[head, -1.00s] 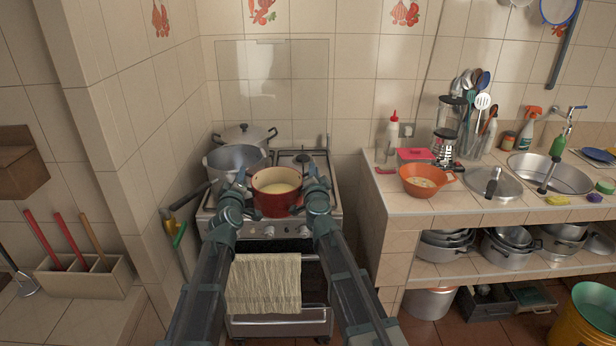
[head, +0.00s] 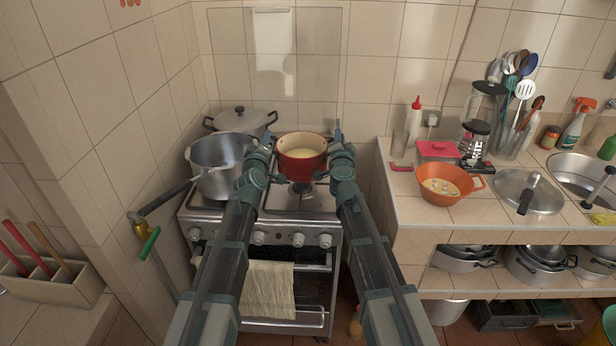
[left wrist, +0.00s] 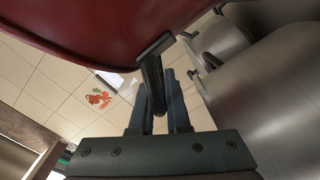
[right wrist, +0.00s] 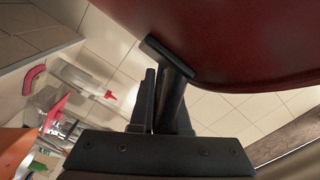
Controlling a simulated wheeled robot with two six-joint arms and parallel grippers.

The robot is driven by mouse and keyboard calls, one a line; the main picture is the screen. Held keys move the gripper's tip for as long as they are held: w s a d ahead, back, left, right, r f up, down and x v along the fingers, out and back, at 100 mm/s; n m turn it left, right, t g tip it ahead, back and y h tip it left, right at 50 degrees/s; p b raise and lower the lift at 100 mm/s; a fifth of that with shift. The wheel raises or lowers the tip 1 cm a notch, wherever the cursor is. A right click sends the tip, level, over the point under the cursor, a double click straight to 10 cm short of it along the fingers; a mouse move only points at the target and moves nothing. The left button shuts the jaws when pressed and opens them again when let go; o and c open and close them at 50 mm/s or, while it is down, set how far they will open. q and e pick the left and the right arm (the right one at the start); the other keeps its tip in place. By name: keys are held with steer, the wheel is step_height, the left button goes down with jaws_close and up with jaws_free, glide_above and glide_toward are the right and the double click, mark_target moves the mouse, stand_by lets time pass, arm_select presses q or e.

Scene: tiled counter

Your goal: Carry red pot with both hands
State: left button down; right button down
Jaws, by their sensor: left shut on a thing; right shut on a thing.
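The red pot (head: 301,165) holds a pale yellow content and is between my two grippers above the stove, apparently level. Its red wall fills the top of the left wrist view (left wrist: 100,30) and of the right wrist view (right wrist: 230,45). My left gripper (head: 266,145) is shut on the pot's left handle (left wrist: 153,65). My right gripper (head: 338,145) is shut on the right handle (right wrist: 170,65). The pot appears raised off the stove (head: 315,205), with a bare burner showing beneath it at the right.
A large grey pot (head: 222,165) stands close on the left of the stove, with a lidded pot (head: 241,120) behind it. A gap separates stove and counter.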

arm_select(q)
steer(key=shift+a+r, duration=0.1)
arm_select(e)
steer(key=shift+r, duration=0.15)
arm_select(q)
steer(key=shift+f, duration=0.25)
arm_select(e)
steer(key=shift+f, duration=0.25)
